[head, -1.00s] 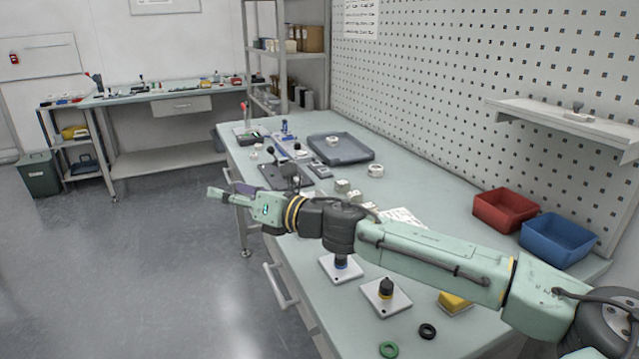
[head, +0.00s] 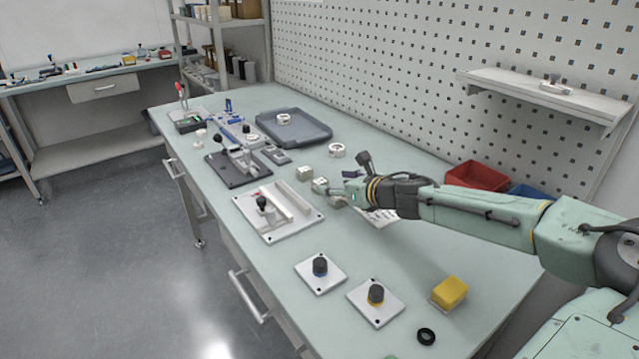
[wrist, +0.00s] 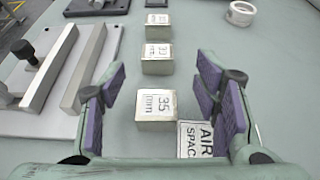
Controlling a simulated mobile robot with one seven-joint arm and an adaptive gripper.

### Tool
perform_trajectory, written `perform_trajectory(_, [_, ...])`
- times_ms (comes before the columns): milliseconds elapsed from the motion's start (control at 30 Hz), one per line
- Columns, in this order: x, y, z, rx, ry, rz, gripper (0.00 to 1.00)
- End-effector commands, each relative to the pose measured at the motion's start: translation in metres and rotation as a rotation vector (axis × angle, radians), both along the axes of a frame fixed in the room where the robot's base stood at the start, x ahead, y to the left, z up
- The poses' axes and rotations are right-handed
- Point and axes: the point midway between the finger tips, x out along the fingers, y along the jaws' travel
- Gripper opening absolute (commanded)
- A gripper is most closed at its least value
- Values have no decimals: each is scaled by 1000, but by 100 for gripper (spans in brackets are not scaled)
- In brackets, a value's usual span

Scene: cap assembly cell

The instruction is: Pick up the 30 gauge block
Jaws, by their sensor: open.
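Several pale gauge blocks stand in a row. In the wrist view, the middle block (wrist: 156,60) carries a label that appears to read 30; it lies just past my fingertips. A 35 mm block (wrist: 155,111) is nearer, in the span between the fingers. A farther block (wrist: 157,24) has a label too small to read surely. My gripper (wrist: 163,76) is open and empty, its purple pads wide apart on either side of the row. In the head view, my gripper (head: 328,188) is over the blocks and partly hides them; one block (head: 306,173) shows clear.
A white fixture plate (head: 278,222) with rails stands left of the blocks. A white ring (head: 337,150) lies behind them. A printed card (wrist: 196,139) lies beside the 35 mm block. A grey tray (head: 293,134) and red bin (head: 475,174) are farther off.

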Motion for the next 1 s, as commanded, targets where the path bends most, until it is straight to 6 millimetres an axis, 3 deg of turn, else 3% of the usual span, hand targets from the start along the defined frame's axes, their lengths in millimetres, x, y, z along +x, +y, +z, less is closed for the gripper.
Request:
perform_trajectory(400, [35, 30, -21, 1, 0, 0, 57])
perform_trajectory(700, [38, 31, -24, 0, -1, -2, 56])
perform_trajectory(1000, [38, 31, -24, 0, -1, -1, 36])
